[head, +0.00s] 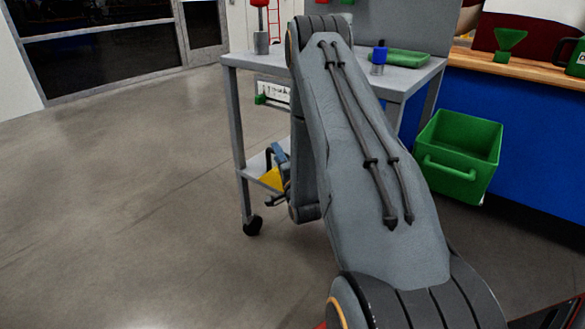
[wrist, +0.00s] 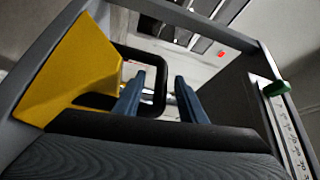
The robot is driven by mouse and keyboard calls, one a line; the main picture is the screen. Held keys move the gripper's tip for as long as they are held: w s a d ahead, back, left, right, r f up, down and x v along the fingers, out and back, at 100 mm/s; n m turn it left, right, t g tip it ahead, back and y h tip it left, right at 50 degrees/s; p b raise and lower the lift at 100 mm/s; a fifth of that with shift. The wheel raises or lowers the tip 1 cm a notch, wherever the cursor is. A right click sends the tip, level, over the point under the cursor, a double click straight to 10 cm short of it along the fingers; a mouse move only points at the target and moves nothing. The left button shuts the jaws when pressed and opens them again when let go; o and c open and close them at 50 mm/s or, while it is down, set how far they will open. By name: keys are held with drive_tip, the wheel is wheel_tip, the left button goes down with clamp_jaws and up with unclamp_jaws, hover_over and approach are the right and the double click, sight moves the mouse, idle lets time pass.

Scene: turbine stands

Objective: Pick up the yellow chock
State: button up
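The yellow chock (head: 271,178) sits on the lower shelf of the grey cart, partly hidden by my arm in the head view. In the wrist view the yellow chock (wrist: 75,68) is at the left, with a black loop handle (wrist: 160,92) reaching to the right. My gripper (wrist: 160,78) has its two blue fingers apart. The right bar of the handle shows between them, with gaps visible on both sides. The left finger overlaps the loop's opening. In the head view my gripper (head: 279,156) is small and partly hidden beside the chock.
The grey cart (head: 238,125) has posts and a top close around my arm. A green-ended item with a marked scale (wrist: 277,88) is at the right in the wrist view. The floor at left is clear.

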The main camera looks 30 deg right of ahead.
drive_tip(key=b+x, duration=0.2)
drive_tip(key=x, duration=0.4)
drive_tip(key=shift+w+a, duration=0.2)
drive_tip(key=shift+w, duration=0.1)
clamp_jaws()
drive_tip(key=shift+r, duration=0.15)
